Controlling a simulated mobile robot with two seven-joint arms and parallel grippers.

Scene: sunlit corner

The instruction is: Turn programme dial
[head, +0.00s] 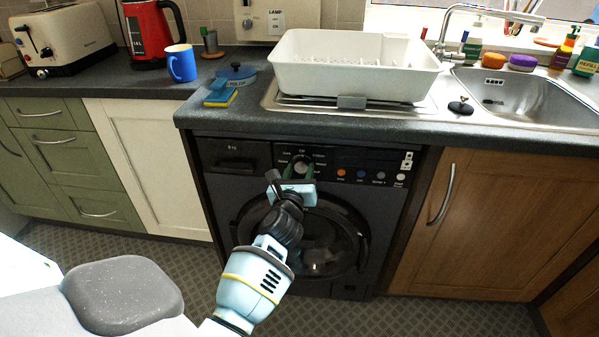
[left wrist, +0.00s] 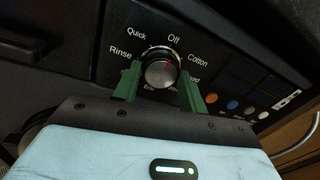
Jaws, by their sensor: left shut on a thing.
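The programme dial (head: 301,165) is a round silver knob on the dark front panel of the washing machine (head: 232,190), under the worktop. In the left wrist view the dial (left wrist: 160,72) is ringed by labels, among them Rinse, Quick, Off and Cotton. A small red mark shows on its upper right part, roughly towards Off and Cotton; its exact setting is hard to tell. My left gripper (left wrist: 160,78) has its green fingers on either side of the dial, shut on it. In the head view my left gripper (head: 300,172) reaches the panel from below. My right gripper is not in view.
Coloured buttons (head: 361,173) line the panel right of the dial. The round door (head: 335,235) lies below, behind my left arm. The worktop (head: 225,118) edge overhangs the machine.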

